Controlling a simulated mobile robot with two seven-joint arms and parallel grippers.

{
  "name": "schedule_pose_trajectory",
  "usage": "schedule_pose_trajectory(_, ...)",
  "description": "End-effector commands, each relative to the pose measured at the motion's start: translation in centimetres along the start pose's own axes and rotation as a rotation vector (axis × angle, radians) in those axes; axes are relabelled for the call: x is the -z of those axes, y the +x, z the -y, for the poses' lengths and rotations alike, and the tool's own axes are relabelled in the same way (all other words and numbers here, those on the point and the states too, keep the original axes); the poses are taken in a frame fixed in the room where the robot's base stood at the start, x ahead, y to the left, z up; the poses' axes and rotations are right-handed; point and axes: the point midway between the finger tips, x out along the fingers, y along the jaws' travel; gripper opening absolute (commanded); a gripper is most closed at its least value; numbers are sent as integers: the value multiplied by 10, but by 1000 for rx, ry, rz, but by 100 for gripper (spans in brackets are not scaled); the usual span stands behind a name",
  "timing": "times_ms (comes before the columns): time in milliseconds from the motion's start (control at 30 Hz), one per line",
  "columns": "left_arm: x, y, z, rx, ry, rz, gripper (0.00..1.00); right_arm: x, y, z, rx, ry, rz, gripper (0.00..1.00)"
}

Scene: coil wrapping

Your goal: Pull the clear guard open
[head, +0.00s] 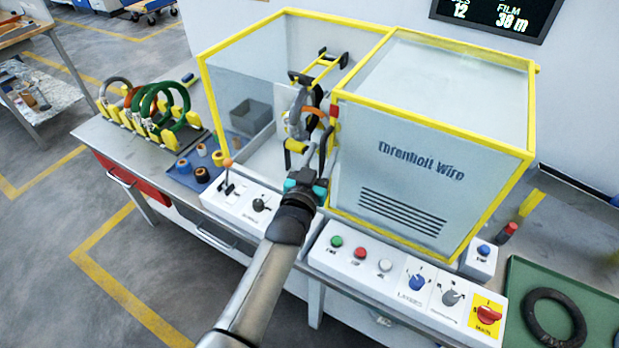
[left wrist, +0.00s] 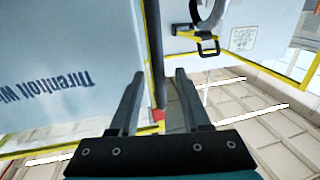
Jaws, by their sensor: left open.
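The clear guard (head: 241,52) is a see-through, yellow-framed enclosure on the left part of the wrapping machine in the head view. I cannot tell how far open it stands. My left gripper (head: 309,152) is open in front of the machine, near the housing's left front edge. In the left wrist view its two dark fingers (left wrist: 160,76) point at a dark upright bar (left wrist: 156,45), which appears between the fingertips. A small red piece (left wrist: 158,114) shows at the bar's lower end. Contact with the bar cannot be told. My right gripper is not in view.
The grey housing (head: 430,150) stands right of the guard. Control panels with buttons (head: 336,241) and knobs run along the front. Several coils (head: 165,104) stand on a rack at left. A black ring (head: 553,318) lies in a green tray (head: 522,270) at right.

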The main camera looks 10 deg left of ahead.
Motion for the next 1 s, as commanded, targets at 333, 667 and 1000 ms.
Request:
schedule_pose_trajectory(333, -2, -54, 0, 0, 1, 5, 47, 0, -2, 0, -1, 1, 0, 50)
schedule_pose_trajectory(667, -2, -109, 0, -1, 1, 4, 47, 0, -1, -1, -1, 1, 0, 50)
schedule_pose_trajectory(1000, -1, -143, 0, -1, 1, 3, 47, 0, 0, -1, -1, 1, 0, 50)
